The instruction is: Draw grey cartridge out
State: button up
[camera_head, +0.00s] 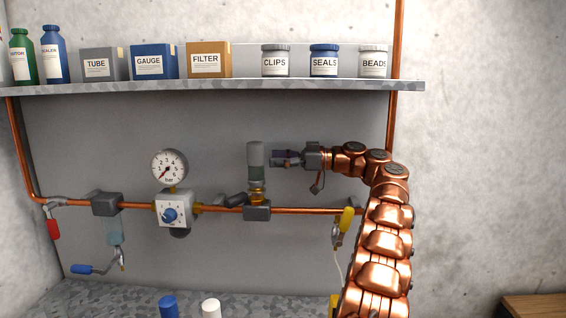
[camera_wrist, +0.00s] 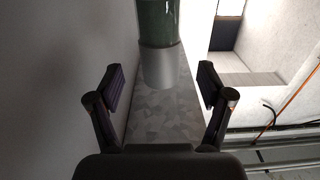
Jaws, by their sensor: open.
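The grey cartridge (camera_head: 256,154) stands upright on a dark block on the copper pipe, with a dark green band below its grey upper part and an amber section at its foot. In the wrist view its grey end and green body (camera_wrist: 158,62) show at the top, centred between my fingers. My gripper (camera_head: 275,158) is level, just right of the cartridge, with its tips pointing left at it. In the wrist view my gripper (camera_wrist: 160,84) is open and empty, one finger on each side. I cannot tell how far the fingertips are from the cartridge.
A pressure gauge (camera_head: 169,165) and a white regulator with a blue knob (camera_head: 170,214) sit left of the cartridge. A yellow-handled valve (camera_head: 345,220) is at lower right. A shelf (camera_head: 220,86) with boxes and jars runs above, with clear space between it and the cartridge.

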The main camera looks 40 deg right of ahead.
aim_at(255, 142)
jog(key=b+x, duration=0.1)
jog(key=x, duration=0.3)
jog(key=shift+w+a+f, duration=0.15)
jog(key=shift+b+x, duration=0.45)
jog(key=shift+x, duration=0.4)
jog(key=shift+c, duration=0.3)
jog(key=c, duration=1.4)
jog(key=shift+r, duration=0.3)
jog(key=shift+r+p, duration=1.95)
jog(key=shift+r, duration=0.05)
jog(key=shift+r+p, duration=1.95)
jog(key=shift+p, duration=0.05)
